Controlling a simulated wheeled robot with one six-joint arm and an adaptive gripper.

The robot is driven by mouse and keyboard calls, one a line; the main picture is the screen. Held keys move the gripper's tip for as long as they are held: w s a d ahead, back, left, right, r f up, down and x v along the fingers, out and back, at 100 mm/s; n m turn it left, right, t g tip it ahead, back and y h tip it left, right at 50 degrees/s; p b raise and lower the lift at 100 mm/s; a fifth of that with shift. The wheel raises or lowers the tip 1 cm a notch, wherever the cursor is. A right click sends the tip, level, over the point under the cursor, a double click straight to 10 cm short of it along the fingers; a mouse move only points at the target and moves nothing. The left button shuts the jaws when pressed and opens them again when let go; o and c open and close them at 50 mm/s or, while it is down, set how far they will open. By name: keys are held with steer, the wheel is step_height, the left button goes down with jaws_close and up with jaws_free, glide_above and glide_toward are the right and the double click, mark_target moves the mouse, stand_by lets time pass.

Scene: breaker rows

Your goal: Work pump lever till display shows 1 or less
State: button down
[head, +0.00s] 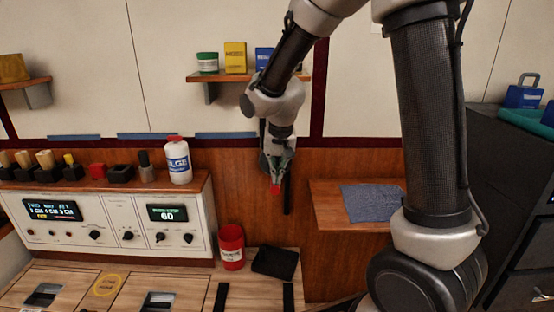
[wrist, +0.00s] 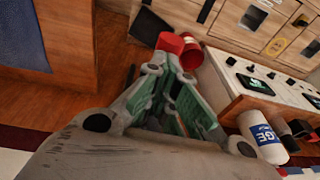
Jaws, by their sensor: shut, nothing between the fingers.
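The display (head: 167,213) on the white panel reads 60. A red knob (head: 276,190), which looks like the end of the pump lever, shows just below my gripper (head: 276,179) in the head view. A dark upright bar or slot (head: 287,197) is beside it on the wood wall; I cannot tell which. In the wrist view the red knob (wrist: 170,42) is right at the tips of my gripper (wrist: 172,62). The fingers are shut with nothing between them. I cannot tell whether they touch the knob. Most of the lever is hidden.
A white bottle (head: 178,161) stands on the panel's top ledge with several brushes and blocks. A red can (head: 231,247) and a black tray (head: 275,262) are on the lower counter. A small shelf with a blue cloth (head: 372,203) is to the right.

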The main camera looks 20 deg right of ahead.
steer(key=shift+s+a+f, duration=0.1)
steer(key=shift+s+f, duration=0.1)
steer(key=shift+f, duration=1.05)
steer(key=shift+s+f, duration=0.2)
steer(key=shift+f, duration=1.05)
steer(key=r, duration=0.2)
steer(key=s+r, duration=0.1)
steer(key=r, duration=0.1)
steer(key=shift+d+r, duration=0.2)
steer(key=shift+r, duration=0.05)
steer(key=s+a+r, duration=0.1)
steer(key=s+r, duration=0.4)
steer(key=r, duration=0.2)
steer(key=shift+s+r, duration=0.25)
steer(key=shift+s, duration=0.1)
step_height(320, 180, up, 10)
glide_above(277, 188)
steer(key=w+d, duration=0.3)
steer(key=w, duration=0.1)
steer(key=shift+s+a+r, duration=0.1)
steer(key=shift+a, duration=0.05)
